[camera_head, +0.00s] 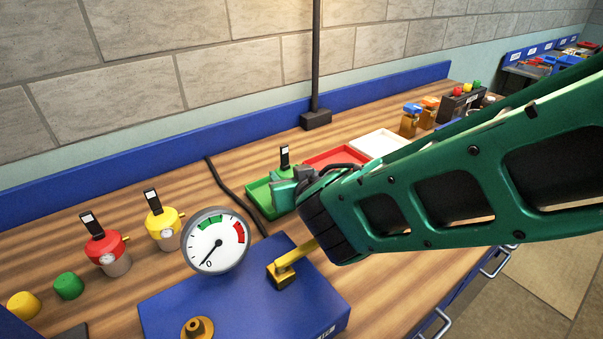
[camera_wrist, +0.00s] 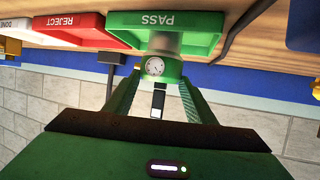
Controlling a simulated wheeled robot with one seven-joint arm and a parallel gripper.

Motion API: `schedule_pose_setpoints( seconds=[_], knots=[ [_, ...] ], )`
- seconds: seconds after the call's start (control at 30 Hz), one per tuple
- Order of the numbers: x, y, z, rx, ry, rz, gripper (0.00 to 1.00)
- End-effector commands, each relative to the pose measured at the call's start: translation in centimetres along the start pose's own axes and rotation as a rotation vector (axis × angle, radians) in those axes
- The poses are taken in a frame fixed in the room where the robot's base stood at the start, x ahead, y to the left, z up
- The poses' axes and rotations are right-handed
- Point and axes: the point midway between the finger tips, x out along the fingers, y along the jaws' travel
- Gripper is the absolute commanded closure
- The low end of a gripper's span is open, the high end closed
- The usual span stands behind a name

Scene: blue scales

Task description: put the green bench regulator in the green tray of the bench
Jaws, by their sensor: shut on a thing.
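My gripper (camera_wrist: 152,98) is shut on the green bench regulator (camera_wrist: 155,68), which has a small round gauge, a grey lower body and a black tag with a white end. In the head view the regulator (camera_head: 285,171) is upright, partly hidden by my fingers, at the green tray (camera_head: 258,195). In the wrist view, which is upside down, its grey lower body overlaps the green tray marked PASS (camera_wrist: 205,42). I cannot tell whether its base touches the tray floor.
A red REJECT tray (camera_head: 335,156) and a white tray (camera_head: 380,142) stand beside the green one. Red (camera_head: 106,245) and yellow (camera_head: 163,226) regulators stand at the left. A blue box (camera_head: 240,295) with a large dial gauge (camera_head: 216,241) is in front. A black cable (camera_head: 230,190) runs near the green tray.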

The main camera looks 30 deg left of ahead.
Motion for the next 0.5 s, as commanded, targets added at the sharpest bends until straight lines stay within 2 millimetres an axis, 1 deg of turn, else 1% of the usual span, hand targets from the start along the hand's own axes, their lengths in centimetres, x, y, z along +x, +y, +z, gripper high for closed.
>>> schedule_pose_setpoints(
  seconds=[0.07,0.4,0.43,0.47,0.5],
  knots=[
    [0.21,-0.04,0.41,0.001,0.002,0.000,0.83],
    [0.32,0.00,0.63,0.001,0.003,0.000,0.83],
    [0.30,0.00,0.67,0.001,0.001,0.000,0.43],
    [0.30,0.00,0.66,0.001,0.001,0.000,0.35],
    [0.29,0.00,0.65,0.001,0.001,0.000,0.31]
  ],
)
